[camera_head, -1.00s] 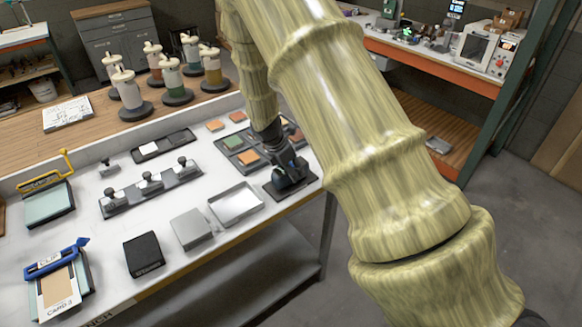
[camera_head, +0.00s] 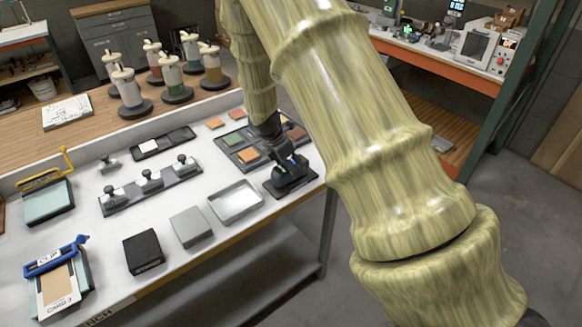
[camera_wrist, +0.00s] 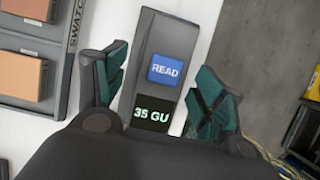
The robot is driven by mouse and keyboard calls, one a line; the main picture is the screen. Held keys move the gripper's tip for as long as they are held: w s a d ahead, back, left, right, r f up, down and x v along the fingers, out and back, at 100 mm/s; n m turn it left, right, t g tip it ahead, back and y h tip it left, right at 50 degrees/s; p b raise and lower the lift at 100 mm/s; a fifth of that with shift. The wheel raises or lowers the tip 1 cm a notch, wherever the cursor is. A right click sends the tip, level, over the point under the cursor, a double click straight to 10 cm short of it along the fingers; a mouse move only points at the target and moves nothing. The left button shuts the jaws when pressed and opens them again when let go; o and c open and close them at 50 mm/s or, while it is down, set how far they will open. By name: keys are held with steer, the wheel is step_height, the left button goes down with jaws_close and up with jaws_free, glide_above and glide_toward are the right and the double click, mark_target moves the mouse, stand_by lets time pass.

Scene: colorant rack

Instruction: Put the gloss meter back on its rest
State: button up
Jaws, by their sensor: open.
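The gloss meter (camera_wrist: 182,28) is a dark grey block with a blue READ button and a small screen showing "35 GU". In the wrist view it lies between the two teal-padded fingers of my gripper (camera_wrist: 165,90), which are open with a gap on each side of it. In the head view my gripper (camera_head: 285,163) is over the dark meter (camera_head: 292,176) at the table's right end.
The swatch tray (camera_head: 236,150) lies close behind and left of my gripper. An empty metal tray (camera_head: 236,203), a grey block (camera_head: 190,227) and a black block (camera_head: 143,252) stand along the front. The table's front and right edges are close to the meter.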

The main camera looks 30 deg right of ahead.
steer(key=b+v, duration=0.2)
steer(key=v, duration=0.9)
steer(key=shift+d, duration=0.1)
stand_by(1.3)
